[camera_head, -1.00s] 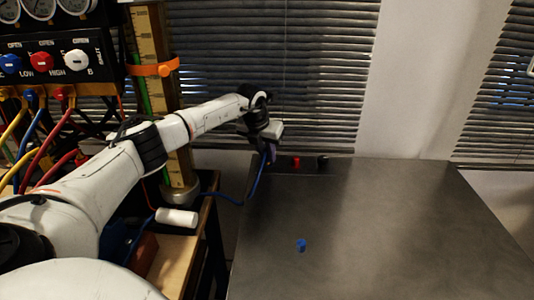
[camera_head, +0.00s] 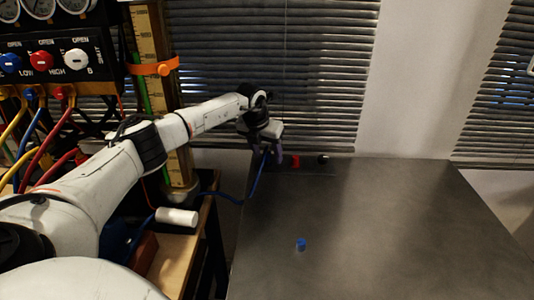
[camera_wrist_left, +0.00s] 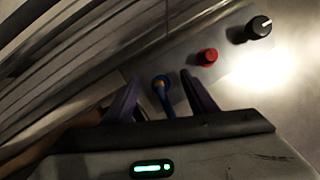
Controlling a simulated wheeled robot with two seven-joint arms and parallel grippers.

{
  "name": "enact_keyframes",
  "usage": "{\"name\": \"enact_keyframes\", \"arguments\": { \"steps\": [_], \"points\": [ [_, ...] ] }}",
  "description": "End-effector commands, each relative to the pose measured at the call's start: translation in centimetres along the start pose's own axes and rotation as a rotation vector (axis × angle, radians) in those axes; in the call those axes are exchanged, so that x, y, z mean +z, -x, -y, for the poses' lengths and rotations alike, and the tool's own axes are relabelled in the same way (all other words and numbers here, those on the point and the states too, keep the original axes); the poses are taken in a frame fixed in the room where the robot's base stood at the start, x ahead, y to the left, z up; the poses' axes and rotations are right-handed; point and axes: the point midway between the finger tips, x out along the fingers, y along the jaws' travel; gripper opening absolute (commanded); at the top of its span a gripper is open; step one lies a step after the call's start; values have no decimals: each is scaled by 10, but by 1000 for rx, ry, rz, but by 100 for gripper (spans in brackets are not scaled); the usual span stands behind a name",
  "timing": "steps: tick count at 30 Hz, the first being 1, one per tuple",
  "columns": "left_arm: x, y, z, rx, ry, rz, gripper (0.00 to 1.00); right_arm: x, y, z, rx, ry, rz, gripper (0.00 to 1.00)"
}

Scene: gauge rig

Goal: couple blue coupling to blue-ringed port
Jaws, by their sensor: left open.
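The blue coupling (camera_wrist_left: 159,82) is at the end of a blue hose (camera_head: 258,178), at the metal strip on the table's far left edge. In the left wrist view it lies in line with the red fitting, between my fingers. My left gripper (camera_wrist_left: 160,95) is open, a finger on each side of the coupling and hose, with gaps showing. It also shows above the table's far left corner in the head view (camera_head: 266,153). The blue-ringed port cannot be made out apart from the coupling, so how fully they are joined cannot be told. My right gripper is not in view.
A red fitting (camera_wrist_left: 207,57) and a black knob-like fitting (camera_wrist_left: 258,27) stand along the strip. A small blue cap-like piece (camera_head: 301,245) lies on the grey table (camera_head: 400,230). A white cylinder (camera_head: 177,217) is on the wooden bench. Most of the table is clear.

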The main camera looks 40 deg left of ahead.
Motion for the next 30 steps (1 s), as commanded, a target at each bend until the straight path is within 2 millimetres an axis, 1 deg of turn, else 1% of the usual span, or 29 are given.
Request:
{"name": "enact_keyframes", "arguments": {
  "steps": [5,12,16,21,30],
  "points": [
    [1,22,-1,-1,-1,5,52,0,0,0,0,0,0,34],
    [1,70,-1,0,0,5,52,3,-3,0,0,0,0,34],
    [1,89,0,0,1,4,52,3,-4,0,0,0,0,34],
    [1,101,0,0,0,3,52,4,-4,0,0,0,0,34],
    [0,102,0,0,1,1,52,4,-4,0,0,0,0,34]
  ]
}}
